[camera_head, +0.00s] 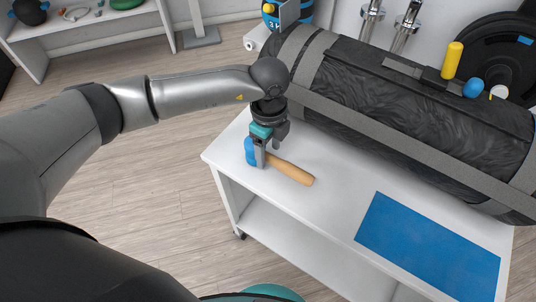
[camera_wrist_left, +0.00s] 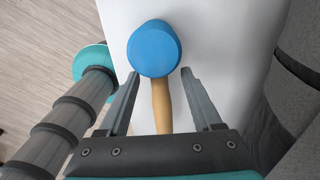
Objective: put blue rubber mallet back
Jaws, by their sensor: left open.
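The blue rubber mallet (camera_head: 290,171) lies on the white table (camera_head: 330,195), near its left end. It has a blue head and a light wooden handle that points right and toward the front in the head view. My left gripper (camera_head: 266,157) is over the mallet, close to its head, and hides part of it. In the left wrist view the mallet's blue head (camera_wrist_left: 154,48) is just beyond the open fingertips (camera_wrist_left: 158,78), and the handle runs between the fingers. The fingers look apart from the handle on both sides. My right gripper is not in view.
A large dark grey padded roll (camera_head: 410,105) lies along the table's back, close to my left gripper. A blue mat (camera_head: 430,245) lies at the table's front right. White shelving (camera_head: 85,25) stands at the far left. The tabletop between mallet and mat is bare.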

